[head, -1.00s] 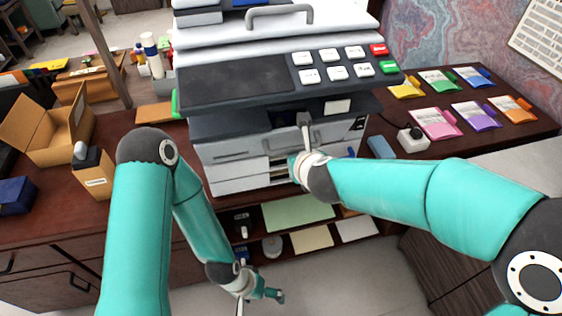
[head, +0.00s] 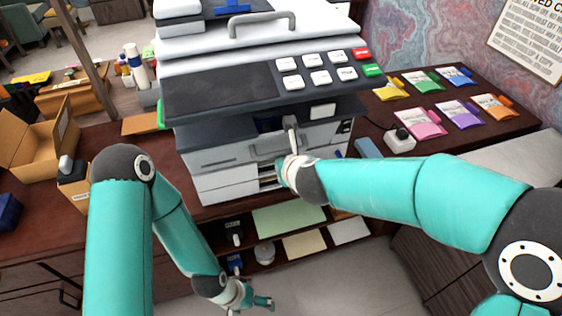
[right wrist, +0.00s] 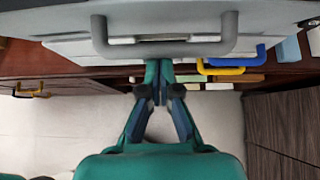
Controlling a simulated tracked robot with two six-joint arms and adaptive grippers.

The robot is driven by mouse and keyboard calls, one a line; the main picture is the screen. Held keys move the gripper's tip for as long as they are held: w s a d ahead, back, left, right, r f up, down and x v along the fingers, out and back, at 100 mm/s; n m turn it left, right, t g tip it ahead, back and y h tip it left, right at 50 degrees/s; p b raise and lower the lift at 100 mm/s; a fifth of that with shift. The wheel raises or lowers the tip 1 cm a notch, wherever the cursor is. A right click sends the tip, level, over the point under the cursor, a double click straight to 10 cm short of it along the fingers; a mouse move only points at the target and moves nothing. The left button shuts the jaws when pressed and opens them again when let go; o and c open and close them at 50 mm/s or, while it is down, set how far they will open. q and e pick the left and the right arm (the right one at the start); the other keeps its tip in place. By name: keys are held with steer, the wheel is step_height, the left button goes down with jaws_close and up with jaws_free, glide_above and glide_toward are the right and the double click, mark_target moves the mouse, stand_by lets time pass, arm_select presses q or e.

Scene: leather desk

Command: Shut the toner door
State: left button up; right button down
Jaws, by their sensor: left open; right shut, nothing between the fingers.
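The grey and white copier (head: 215,175) stands at the back of the desk. Its light grey front door (head: 225,155) has a dark gap above it under the control panel, with a bit of blue inside. In the right wrist view a grey bar handle (right wrist: 165,47) spans a grey panel. My right gripper (right wrist: 160,88) is shut and empty, its tips just below that handle in the picture; I cannot tell whether they touch. In the head view its wrist covers part of the copier front. My left gripper (head: 249,304) is open and empty, low in front of the desk.
A shelf under the copier holds paper sheets (head: 290,218) and small items. Colour packets (head: 450,115) and a white box (head: 400,142) lie to the right. An open carton (head: 45,145) stands at left. Yellow (right wrist: 220,70) and blue (right wrist: 240,58) loops show beside my right gripper.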

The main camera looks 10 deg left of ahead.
steer(key=s+d+r+p, duration=0.2)
steer(key=s+r+p, duration=0.1)
steer(key=r, duration=0.5)
steer(key=shift+s+r+p, duration=0.2)
steer(key=shift+s+p, duration=0.15)
steer(key=shift+p, duration=0.15)
